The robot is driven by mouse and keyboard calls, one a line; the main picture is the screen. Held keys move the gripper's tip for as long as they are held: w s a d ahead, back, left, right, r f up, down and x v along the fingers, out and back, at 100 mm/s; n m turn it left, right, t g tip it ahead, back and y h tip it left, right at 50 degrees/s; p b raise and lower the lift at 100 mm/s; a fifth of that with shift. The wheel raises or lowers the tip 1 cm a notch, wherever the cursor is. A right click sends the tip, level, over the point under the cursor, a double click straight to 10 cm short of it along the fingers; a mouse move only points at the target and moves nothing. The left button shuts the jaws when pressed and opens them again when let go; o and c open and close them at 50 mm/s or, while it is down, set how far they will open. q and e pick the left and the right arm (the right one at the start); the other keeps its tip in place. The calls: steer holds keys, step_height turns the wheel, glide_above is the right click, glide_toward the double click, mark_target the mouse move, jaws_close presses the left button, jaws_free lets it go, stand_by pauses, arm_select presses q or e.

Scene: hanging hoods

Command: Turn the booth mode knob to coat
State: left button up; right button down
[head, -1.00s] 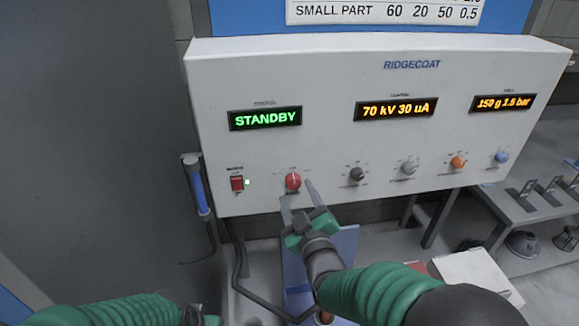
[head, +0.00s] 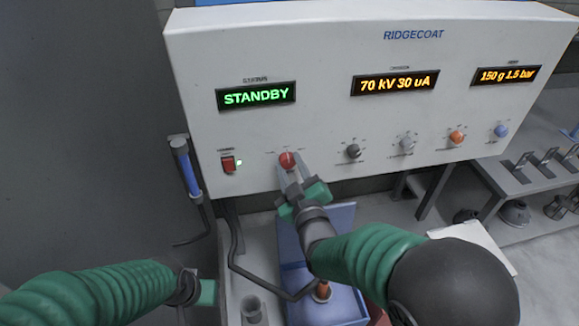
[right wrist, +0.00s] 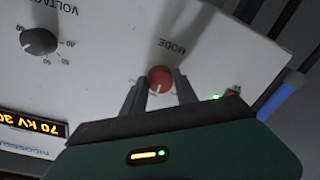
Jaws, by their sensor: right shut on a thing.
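The red booth mode knob (head: 287,160) is on the lower left of the white control panel (head: 330,60). It also shows in the right wrist view (right wrist: 160,79), under the label MODE, which appears upside down. My right gripper (head: 289,170) is at the knob with a finger on each side, shut on it. In the right wrist view its fingertips (right wrist: 160,85) flank the knob. The status display (head: 256,95) reads STANDBY in green. The knob's pointer setting is too small to read. My left gripper (head: 205,292) is low at the left, away from the panel; its fingers are not clear.
A red switch (head: 228,164) with a green light sits left of the knob. Black (head: 353,151), grey (head: 407,143), orange (head: 456,137) and blue (head: 501,131) knobs run to the right. A blue-handled tool (head: 187,168) hangs at the panel's left edge. A blue bin (head: 345,305) stands below.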

steer(key=shift+m+b, duration=0.7)
steer(key=shift+b, duration=0.3)
steer(key=m+b, duration=0.7)
steer(key=b, duration=0.2)
steer(key=shift+f+m+t, duration=0.1)
steer(key=shift+m+t, duration=0.3)
steer(key=m+b, duration=0.2)
steer(key=shift+m+b, duration=0.4)
steer(key=shift+r, duration=0.25)
steer(key=shift+m, duration=0.3)
